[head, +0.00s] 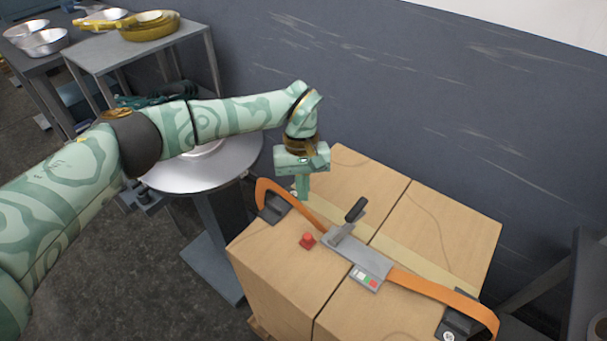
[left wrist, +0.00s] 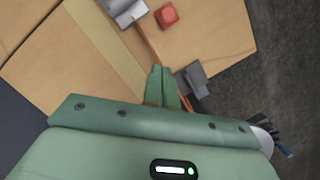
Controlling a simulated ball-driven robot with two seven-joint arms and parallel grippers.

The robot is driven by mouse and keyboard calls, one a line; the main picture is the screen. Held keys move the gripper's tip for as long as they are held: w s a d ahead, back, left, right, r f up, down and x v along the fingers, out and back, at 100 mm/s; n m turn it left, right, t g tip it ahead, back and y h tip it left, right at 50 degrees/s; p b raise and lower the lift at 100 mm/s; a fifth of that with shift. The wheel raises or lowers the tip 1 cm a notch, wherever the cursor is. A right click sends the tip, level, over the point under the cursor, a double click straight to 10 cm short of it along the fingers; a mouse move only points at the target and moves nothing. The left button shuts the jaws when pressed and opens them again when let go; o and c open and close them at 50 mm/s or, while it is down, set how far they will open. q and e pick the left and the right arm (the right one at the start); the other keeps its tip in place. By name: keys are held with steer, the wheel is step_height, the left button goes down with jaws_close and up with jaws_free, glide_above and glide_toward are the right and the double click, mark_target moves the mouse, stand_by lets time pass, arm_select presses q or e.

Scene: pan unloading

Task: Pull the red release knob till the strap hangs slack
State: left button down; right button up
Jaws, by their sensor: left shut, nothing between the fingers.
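The red release knob (head: 307,241) sits on top of the cardboard boxes, at the left of the grey buckle (head: 358,262) with its black-handled lever. It also shows in the left wrist view (left wrist: 166,15), beyond my fingertips and apart from them. The orange strap (head: 425,288) runs over the boxes from the left edge to the right edge and bows outward at both ends. My left gripper (head: 303,197) is shut and empty, pointing down above the boxes' back left part; its fingers show in the left wrist view (left wrist: 163,70). My right gripper is not in view.
The cardboard boxes (head: 440,225) stand close to a dark wall (head: 400,90). A round metal table (head: 190,178) is left of them. Metal and yellow pans (head: 150,30) stand on tables at the back left. A dark frame is at the right edge.

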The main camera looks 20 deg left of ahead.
arm_select(q)
steer(key=x, duration=0.4)
steer(key=shift+s+d, duration=0.25)
steer(key=shift+s, duration=0.3)
steer(key=shift+s+d, duration=0.25)
steer(key=shift+s, duration=0.35)
steer(key=shift+s+d+f, duration=0.15)
steer(key=shift+s+d, duration=0.15)
steer(key=shift+s, duration=0.3)
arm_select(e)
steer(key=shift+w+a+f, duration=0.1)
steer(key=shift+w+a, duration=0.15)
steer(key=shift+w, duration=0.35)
